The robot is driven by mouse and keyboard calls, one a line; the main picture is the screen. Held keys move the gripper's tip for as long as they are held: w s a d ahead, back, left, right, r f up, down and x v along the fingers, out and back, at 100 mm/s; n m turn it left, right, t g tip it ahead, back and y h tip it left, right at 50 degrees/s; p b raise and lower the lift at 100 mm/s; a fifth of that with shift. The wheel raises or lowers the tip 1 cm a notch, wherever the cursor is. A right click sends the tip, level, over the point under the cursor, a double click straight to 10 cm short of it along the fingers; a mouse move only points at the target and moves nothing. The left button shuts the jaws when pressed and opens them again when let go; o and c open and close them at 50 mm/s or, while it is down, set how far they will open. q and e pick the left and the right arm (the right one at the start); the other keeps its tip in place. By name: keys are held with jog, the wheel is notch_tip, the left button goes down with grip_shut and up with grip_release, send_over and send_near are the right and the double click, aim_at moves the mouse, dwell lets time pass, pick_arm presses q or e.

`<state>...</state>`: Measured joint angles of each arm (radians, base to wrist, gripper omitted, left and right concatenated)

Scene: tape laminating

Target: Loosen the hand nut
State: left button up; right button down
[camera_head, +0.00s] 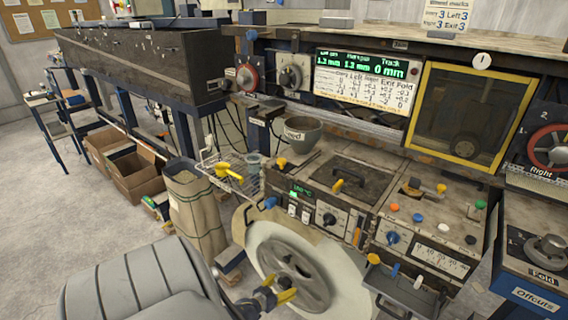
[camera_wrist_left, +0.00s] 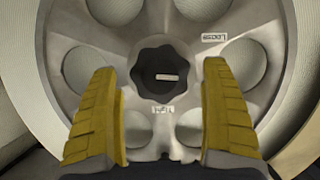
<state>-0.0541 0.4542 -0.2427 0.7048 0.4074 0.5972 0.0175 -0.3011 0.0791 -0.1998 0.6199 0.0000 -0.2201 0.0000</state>
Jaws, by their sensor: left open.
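The hand nut (camera_wrist_left: 153,90) is a black lobed knob with a pale mark on its face. It sits at the centre of a grey hub (camera_wrist_left: 185,30) with round holes. A "LOOSE" label (camera_wrist_left: 213,38) is up and right of the nut, and a "TIGHT" label (camera_wrist_left: 163,109) is just below it. My left gripper (camera_head: 278,288) is open, its yellow fingers facing the hub in the head view. In the left wrist view its fingers (camera_wrist_left: 161,108) stand either side of the nut with gaps. Whether the fingertips reach the nut's depth is unclear. My right gripper is not in view.
The hub is in a large pale roll (camera_head: 345,285) at the machine's front. A grey seat (camera_head: 140,285) is at lower left, and a paper sack (camera_head: 196,212) stands behind it. The control panel (camera_head: 335,215) is above the roll. A black tray (camera_head: 398,290) juts out at right.

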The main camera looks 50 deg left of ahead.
pick_arm(q)
jog(key=shift+w+a+f, duration=0.15)
jog(key=shift+w, duration=0.4)
jog(key=c, duration=1.2)
